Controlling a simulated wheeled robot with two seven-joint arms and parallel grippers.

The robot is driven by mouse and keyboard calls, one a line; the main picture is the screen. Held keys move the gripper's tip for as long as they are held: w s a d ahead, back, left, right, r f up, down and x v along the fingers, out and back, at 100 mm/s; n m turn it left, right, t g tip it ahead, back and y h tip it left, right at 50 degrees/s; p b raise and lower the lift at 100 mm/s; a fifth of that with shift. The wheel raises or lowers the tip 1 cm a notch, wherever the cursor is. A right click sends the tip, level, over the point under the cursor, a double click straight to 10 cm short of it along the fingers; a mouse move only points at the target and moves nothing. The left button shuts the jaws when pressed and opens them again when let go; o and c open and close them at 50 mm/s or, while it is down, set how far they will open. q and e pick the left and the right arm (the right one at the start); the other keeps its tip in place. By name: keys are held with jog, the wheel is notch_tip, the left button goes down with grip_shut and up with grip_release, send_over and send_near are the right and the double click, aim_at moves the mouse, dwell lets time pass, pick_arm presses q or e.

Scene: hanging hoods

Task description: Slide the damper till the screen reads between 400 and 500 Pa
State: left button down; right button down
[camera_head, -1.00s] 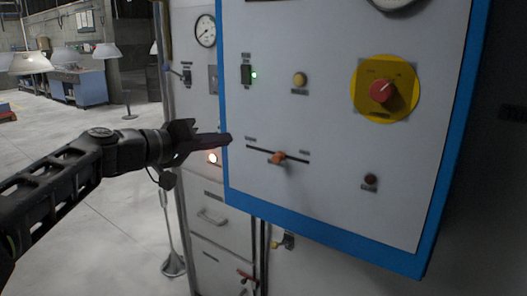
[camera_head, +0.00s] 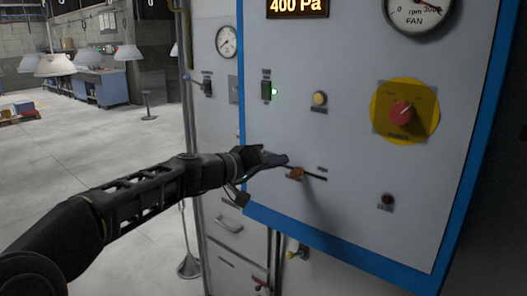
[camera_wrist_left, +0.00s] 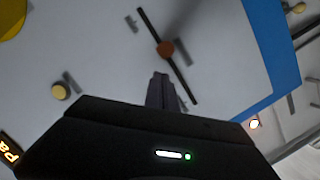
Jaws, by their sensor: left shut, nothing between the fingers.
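The damper is an orange knob (camera_head: 296,174) on a dark slot (camera_head: 316,177) in the panel's lower part. The knob sits partway along the slot, whose left part is hidden behind my gripper. The orange screen (camera_head: 297,6) at the top edge reads 400 Pa. My left gripper (camera_head: 283,158) is shut and empty, its tips just up and left of the knob. In the left wrist view, the knob (camera_wrist_left: 166,48) lies just beyond the shut fingertips (camera_wrist_left: 160,76); I cannot tell whether they touch. My right gripper is out of view.
Open floor lies at left.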

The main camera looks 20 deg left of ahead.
aim_at(296, 174)
pick_arm(q)
jog(key=shift+s+d+f, duration=0.25)
jog(key=shift+d+f, duration=0.35)
jog(key=shift+s+d+f+b, duration=0.2)
jog(key=shift+d+b, duration=0.15)
jog(key=shift+b, duration=0.3)
jog(key=shift+s+d+f+b, duration=0.15)
jog(key=shift+d+b, duration=0.2)
jog(key=shift+b, duration=0.25)
